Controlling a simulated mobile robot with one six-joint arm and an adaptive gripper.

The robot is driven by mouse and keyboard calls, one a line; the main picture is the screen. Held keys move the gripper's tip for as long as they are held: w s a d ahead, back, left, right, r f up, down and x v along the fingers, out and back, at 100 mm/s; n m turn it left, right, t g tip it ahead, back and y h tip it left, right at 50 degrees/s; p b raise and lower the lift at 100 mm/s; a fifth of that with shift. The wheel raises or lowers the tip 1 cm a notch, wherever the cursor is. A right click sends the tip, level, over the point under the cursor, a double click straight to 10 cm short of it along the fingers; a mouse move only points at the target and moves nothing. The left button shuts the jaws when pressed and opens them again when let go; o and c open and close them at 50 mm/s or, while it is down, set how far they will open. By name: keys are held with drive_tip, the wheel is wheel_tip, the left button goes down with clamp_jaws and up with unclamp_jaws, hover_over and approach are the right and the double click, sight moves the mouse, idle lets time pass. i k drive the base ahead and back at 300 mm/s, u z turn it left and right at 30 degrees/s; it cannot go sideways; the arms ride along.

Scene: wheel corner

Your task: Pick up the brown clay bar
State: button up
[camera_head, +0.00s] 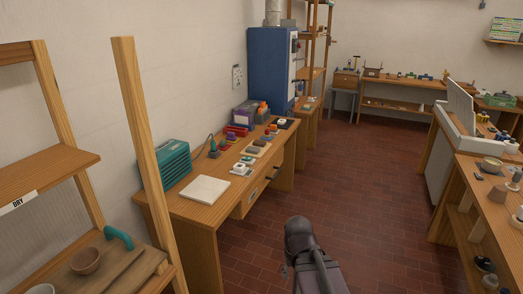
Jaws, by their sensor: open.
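I cannot single out the brown clay bar with certainty. A small grey-brown lump (251,150) lies on a pale board (262,152) in the middle of the wooden desk (180,204), among several small items too small to tell apart. Part of my arm rises from the bottom edge, over the tiled floor to the right of the desk. My gripper's fingertips do not show. The arm is apart from the desk items.
A white slab (205,189) and a teal box (176,164) occupy the near desk end. A wooden rack (145,170) stands at left. A cluttered bench (465,190) stands at right. The red tiled floor (360,190) between is clear.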

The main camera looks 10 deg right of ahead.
sight(259, 143)
drive_tip(key=k, duration=0.25)
drive_tip(key=z, duration=0.5)
drive_tip(key=i, duration=1.95)
drive_tip(key=u, duration=0.3)
drive_tip(key=i, duration=0.7)
drive_tip(key=u, duration=0.7)
drive_tip(key=i, duration=0.45)
drive_tip(key=u, duration=0.2)
